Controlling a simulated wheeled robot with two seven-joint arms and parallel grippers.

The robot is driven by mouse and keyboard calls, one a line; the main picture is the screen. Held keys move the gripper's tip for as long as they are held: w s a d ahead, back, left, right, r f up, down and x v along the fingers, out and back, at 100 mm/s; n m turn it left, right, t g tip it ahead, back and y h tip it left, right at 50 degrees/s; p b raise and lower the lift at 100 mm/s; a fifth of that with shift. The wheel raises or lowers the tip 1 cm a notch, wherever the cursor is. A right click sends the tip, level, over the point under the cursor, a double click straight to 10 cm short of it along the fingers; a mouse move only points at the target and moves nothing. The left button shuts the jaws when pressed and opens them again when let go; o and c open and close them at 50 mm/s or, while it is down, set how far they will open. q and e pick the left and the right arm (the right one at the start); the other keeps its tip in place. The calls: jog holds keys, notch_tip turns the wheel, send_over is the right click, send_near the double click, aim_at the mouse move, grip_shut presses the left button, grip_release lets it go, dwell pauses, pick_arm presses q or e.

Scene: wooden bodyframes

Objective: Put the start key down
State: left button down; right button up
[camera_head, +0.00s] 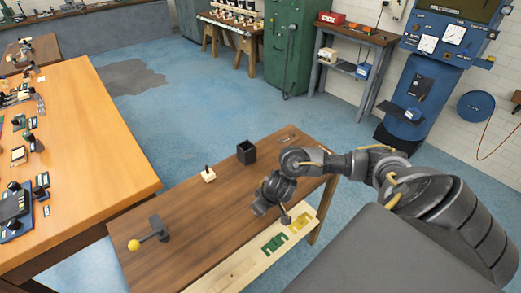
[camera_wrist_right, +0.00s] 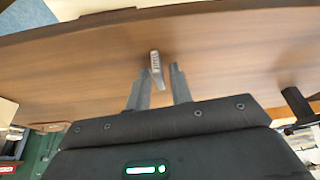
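A small grey ridged piece, which looks like the start key (camera_wrist_right: 155,62), shows against the brown tabletop in the right wrist view. It lies at and just beyond the tips of my right gripper (camera_wrist_right: 159,70), between the two fingers, with a gap visible on each side. The fingers are apart. I cannot tell whether the key rests on the wood or is slightly above it. In the head view my right gripper (camera_head: 264,206) is low over the front edge of the brown table (camera_head: 185,225); the key cannot be made out there. My left gripper is out of view.
On the brown table are a black open box (camera_head: 246,152), a small black-knobbed lever on a pale base (camera_head: 208,174) and a dark lever with a yellow ball (camera_head: 135,244). Green and yellow pieces (camera_head: 274,244) lie on the pale front ledge. An orange-topped bench (camera_head: 95,150) stands left.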

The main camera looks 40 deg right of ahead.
grip_shut()
jog(key=shift+w+r+p, duration=0.1)
jog(key=shift+r+p, duration=0.2)
jog(key=shift+r, duration=0.25)
notch_tip(320, 180, up, 3)
jog(key=shift+f+p, duration=0.2)
jog(key=shift+p, duration=0.45)
jog(key=s+a+r+p, duration=0.8)
jog(key=a+p, duration=0.3)
jog(key=p, duration=0.2)
jog(key=shift+a+r+p, duration=0.35)
jog(key=shift+r+p, duration=0.05)
jog(key=shift+r, duration=0.25)
